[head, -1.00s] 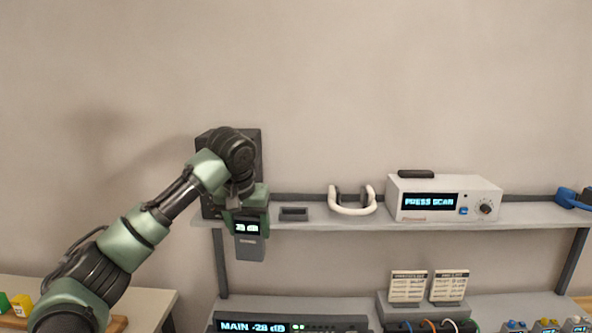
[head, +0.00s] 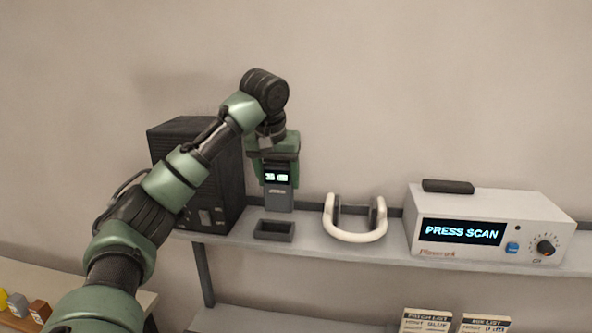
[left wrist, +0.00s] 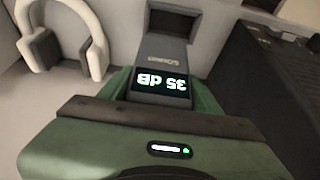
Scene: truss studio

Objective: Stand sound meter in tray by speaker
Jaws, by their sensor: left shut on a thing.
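The sound meter (head: 279,197) is a grey handheld unit with a lit display; in the left wrist view (left wrist: 165,57) it reads 35 dB, upside down. My left gripper (head: 275,163) is shut on its upper part and holds it upright, lower end down. The small dark tray (head: 274,230) sits on the shelf just right of the black speaker (head: 205,180). The meter's lower end shows just above the tray's back edge in the head view; the gap cannot be judged. The tray's dark opening also shows beyond the meter in the left wrist view (left wrist: 171,22). My right gripper is not in view.
White headphones (head: 355,233) rest on a holder right of the tray. A white device (head: 490,222) reading PRESS SCAN stands farther right. The grey shelf (head: 315,247) has a narrow bare strip in front. Cards (head: 427,321) stand below.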

